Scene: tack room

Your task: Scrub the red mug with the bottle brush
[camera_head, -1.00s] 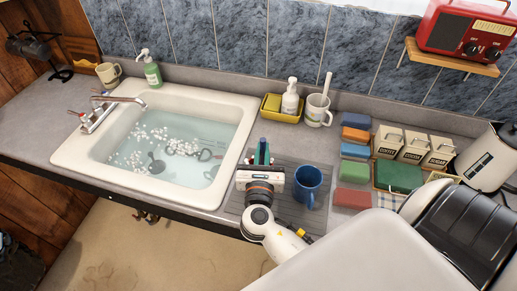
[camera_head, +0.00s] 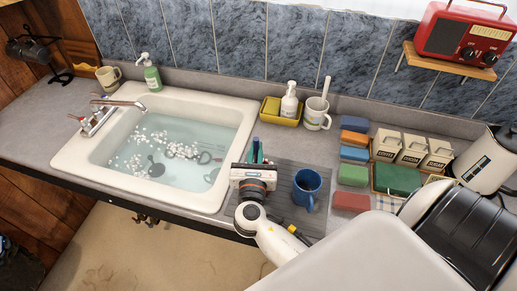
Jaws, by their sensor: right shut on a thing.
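My right gripper (camera_head: 257,155) is over the grey ribbed mat between the sink and a blue mug (camera_head: 307,188). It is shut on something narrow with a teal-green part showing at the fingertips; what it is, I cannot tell. A pale upright handle (camera_head: 326,86), perhaps the bottle brush, stands in a white mug (camera_head: 316,113) at the back of the counter; its lower end is hidden inside. I see no red mug. My left gripper is out of view.
The sink (camera_head: 222,150) holds soapy water with dark utensils under it. The ribbed mat (camera_head: 285,205) lies to its right. A soap bottle (camera_head: 289,100) stands behind.

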